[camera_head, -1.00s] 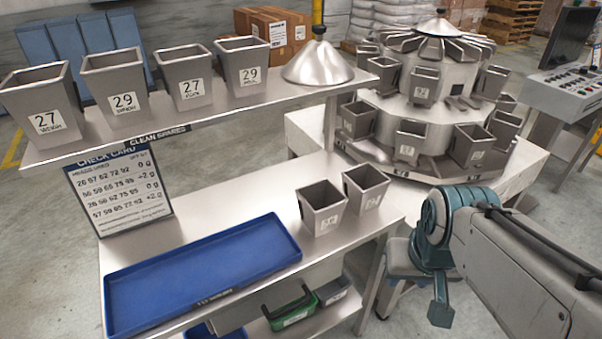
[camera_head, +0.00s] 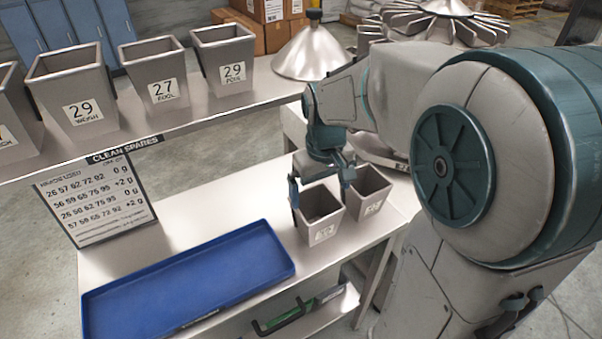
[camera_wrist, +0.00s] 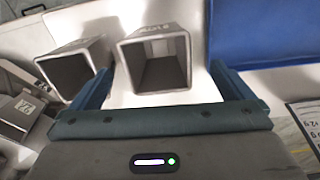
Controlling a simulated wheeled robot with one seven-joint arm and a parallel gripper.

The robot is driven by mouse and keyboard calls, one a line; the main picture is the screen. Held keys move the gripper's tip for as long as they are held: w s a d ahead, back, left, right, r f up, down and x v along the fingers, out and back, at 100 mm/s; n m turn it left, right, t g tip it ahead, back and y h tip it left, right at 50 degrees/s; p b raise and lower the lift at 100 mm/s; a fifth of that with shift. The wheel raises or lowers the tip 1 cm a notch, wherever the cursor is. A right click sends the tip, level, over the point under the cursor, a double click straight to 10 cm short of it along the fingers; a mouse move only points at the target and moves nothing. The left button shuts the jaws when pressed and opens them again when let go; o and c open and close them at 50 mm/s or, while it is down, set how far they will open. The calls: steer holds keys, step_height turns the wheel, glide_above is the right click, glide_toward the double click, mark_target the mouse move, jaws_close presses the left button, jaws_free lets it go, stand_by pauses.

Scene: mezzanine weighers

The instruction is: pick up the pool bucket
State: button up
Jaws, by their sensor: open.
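Two grey metal buckets stand on the lower bench: a left one (camera_head: 318,215) close to the blue tray and a right one (camera_head: 368,192) beside it. Their labels are too blurred to read surely. My gripper (camera_head: 321,188) is open, pointing down above the left bucket, with its fingers at opposite sides of the rim. In the wrist view the left bucket (camera_wrist: 156,62) shows its empty inside between the open fingers of my gripper (camera_wrist: 160,75). The other bucket (camera_wrist: 75,68) lies outside the left finger. On the upper shelf stand buckets marked 27 POOL (camera_head: 160,85) and 29 POOL (camera_head: 226,66).
A blue tray (camera_head: 190,280) lies on the bench to the left. The upper shelf (camera_head: 200,112) also holds bucket 29 WEIGH (camera_head: 80,100) and a metal cone (camera_head: 313,50). The multihead weigher (camera_head: 440,25) stands behind my arm.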

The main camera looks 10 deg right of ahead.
steer(key=w+f, duration=0.2)
steer(key=w, duration=0.1)
glide_above(315, 216)
steer(key=s+a, duration=0.1)
steer(key=s, duration=0.3)
steer(key=shift+n+g, duration=0.3)
steer(key=shift+n, duration=0.1)
step_height(315, 216, down, 12)
steer(key=shift+r, duration=0.2)
steer(key=shift+f, duration=0.1)
steer(key=c, duration=0.9)
step_height(315, 216, up, 10)
steer(key=shift+r, duration=0.15)
steer(key=shift+c, duration=0.2)
